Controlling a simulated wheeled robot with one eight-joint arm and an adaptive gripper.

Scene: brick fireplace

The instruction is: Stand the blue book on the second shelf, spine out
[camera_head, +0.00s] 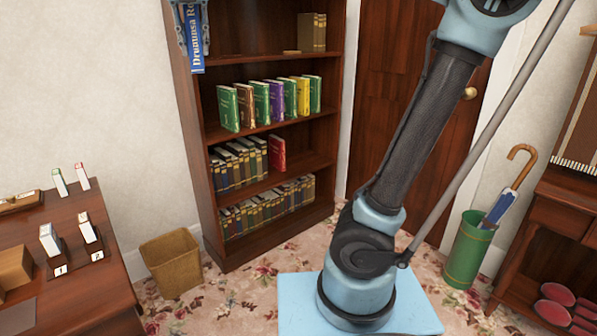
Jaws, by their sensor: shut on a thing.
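A blue book (195,42) with white lettering along it is at the top left, upright, in front of the bookcase's left side. My gripper (191,17), with pale blue fingers, is shut on it; the book's top and the rest of the gripper are cut off by the picture edge. The dark wooden bookcase (265,262) has several shelves. One shelf (260,130) holds a row of green, purple and yellow books. The shelf above holds brown books (312,32) at its right and a small flat tan item (291,52); its left part looks bare.
A wicker basket (172,262) stands left of the bookcase. A desk (85,275) with small numbered stands is at left. A green umbrella stand (468,250) and a dark cabinet (560,215) are at right. A door (400,60) is behind my arm.

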